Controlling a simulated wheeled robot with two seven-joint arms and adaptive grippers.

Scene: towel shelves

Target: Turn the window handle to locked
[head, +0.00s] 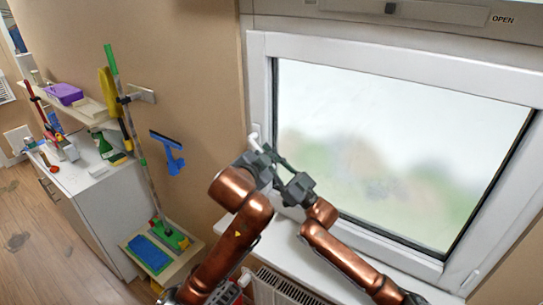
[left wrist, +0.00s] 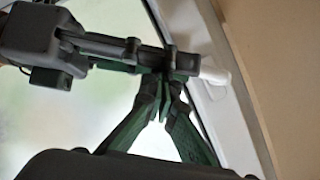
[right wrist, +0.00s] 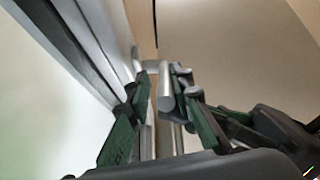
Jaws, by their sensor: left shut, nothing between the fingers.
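The window handle (head: 255,131) is a pale lever on the left side of the white window frame; the grippers partly hide it. In the left wrist view its light end (left wrist: 215,76) shows beside the fingertips. In the right wrist view its grey bar (right wrist: 165,92) lies between the fingers of my right gripper (right wrist: 160,85); I cannot tell if both fingers touch it. My left gripper (left wrist: 165,93) is shut and empty, its tips close to the right gripper's fingers. In the head view the left gripper (head: 268,157) and right gripper (head: 277,163) overlap at the handle.
A white sill (head: 268,245) and a radiator (head: 275,287) are below the window (head: 400,150). A blue squeegee (head: 170,155) hangs on the wall to the left. A mop (head: 140,150) and a white cabinet (head: 95,205) stand further left.

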